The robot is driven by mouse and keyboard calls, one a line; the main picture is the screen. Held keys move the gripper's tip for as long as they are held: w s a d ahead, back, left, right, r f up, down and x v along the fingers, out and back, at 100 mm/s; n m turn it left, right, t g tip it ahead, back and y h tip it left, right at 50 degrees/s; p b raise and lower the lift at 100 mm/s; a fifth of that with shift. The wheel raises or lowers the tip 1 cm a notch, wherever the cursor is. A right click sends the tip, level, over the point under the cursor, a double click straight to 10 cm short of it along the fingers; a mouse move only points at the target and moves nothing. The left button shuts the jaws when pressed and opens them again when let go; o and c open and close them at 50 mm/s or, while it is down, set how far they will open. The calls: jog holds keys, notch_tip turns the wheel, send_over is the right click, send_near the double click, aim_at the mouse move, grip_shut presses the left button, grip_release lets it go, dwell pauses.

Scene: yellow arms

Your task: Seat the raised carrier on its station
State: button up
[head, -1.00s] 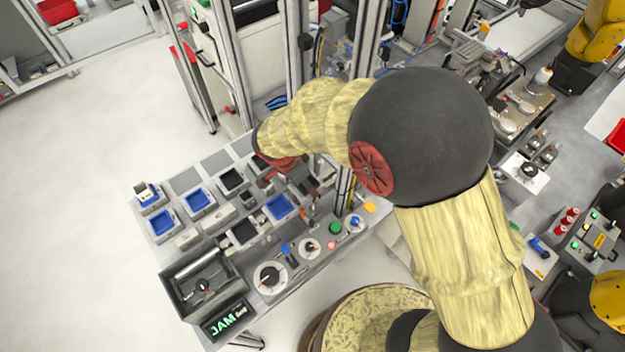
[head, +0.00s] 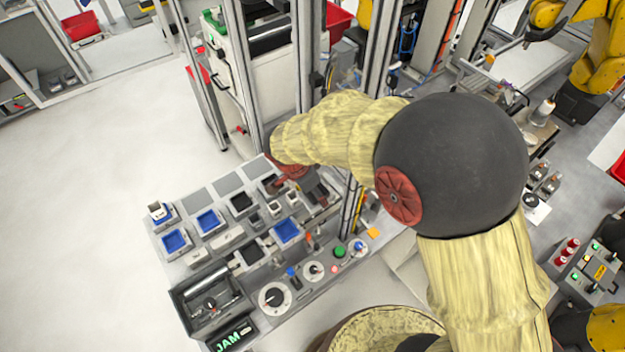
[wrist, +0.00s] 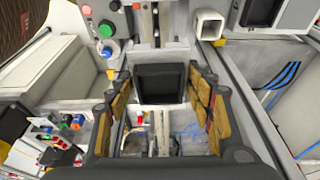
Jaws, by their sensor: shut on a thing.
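My gripper (wrist: 160,100) shows in the wrist view, with tan-padded fingers on both sides of a dark square carrier (wrist: 160,84). It is shut on this carrier, which has a grey rim and a black recess. In the head view my gripper (head: 288,172) is a reddish shape at the bench's far right side, mostly hidden by my arm. A dark square piece (head: 272,187) lies just below it there; I cannot tell whether it is the held carrier. The station under the carrier is hidden, and contact with it cannot be told.
The grey bench (head: 228,183) holds blue trays (head: 208,221), a black tray (head: 240,203) and an open bin (head: 212,302). A green JAM display (head: 233,338) stands at its front. Metal posts (head: 303,60) rise close behind my gripper. Open floor lies to the left.

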jog(key=shift+x, duration=0.9)
jog(key=b, duration=0.2)
send_over(321, 214)
jog(key=a, duration=0.2)
jog(key=shift+s+f, duration=0.1)
jog(key=shift+f, duration=2.9)
jog(key=shift+f+b, duration=0.4)
jog(key=shift+b, duration=0.3)
jog(key=shift+d+b, duration=0.4)
jog(key=shift+b, duration=0.05)
jog(key=shift+f+b, duration=0.85)
jog(key=shift+b, duration=0.65)
jog(key=o, duration=1.4)
jog(key=shift+o, duration=0.6)
jog(key=shift+r, duration=0.15)
